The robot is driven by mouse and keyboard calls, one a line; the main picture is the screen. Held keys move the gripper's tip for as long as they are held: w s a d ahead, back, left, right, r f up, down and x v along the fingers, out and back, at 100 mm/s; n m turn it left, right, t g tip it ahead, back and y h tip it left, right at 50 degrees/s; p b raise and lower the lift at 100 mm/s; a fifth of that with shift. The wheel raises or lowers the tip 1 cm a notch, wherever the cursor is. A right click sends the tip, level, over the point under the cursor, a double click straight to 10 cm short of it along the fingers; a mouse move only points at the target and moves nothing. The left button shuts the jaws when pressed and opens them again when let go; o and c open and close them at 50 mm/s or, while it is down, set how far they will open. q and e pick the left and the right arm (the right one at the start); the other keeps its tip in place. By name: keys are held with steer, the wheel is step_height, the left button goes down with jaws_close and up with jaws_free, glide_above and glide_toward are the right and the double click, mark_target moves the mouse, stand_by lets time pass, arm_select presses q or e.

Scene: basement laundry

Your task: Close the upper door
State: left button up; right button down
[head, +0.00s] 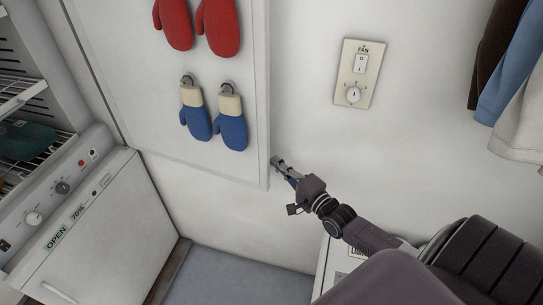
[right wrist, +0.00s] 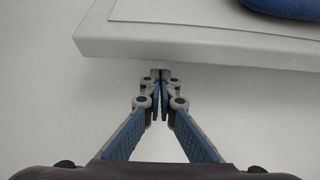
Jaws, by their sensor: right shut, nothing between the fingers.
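The upper door (head: 140,60) is a white panel swung open, with its face toward me in the head view. Its free edge is at the right, close to the wall. In the right wrist view the door's edge (right wrist: 200,48) crosses the top. My right gripper (head: 279,163) is beside the lower part of that free edge. Its fingers (right wrist: 160,74) are shut and empty, with the tips at or just short of the edge; I cannot tell if they touch. The upper compartment (head: 30,110) stands open at the left, with wire shelves. My left gripper is not in view.
Red mittens (head: 218,25) and blue mittens (head: 231,130) hang on the door. Below the open compartment is a white lower door (head: 100,230) with a control panel (head: 60,190). A fan switch plate (head: 357,75) is on the wall. Clothes (head: 510,90) hang at the right.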

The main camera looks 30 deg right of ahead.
steer(key=shift+w+a, duration=0.1)
steer(key=shift+w, duration=1.65)
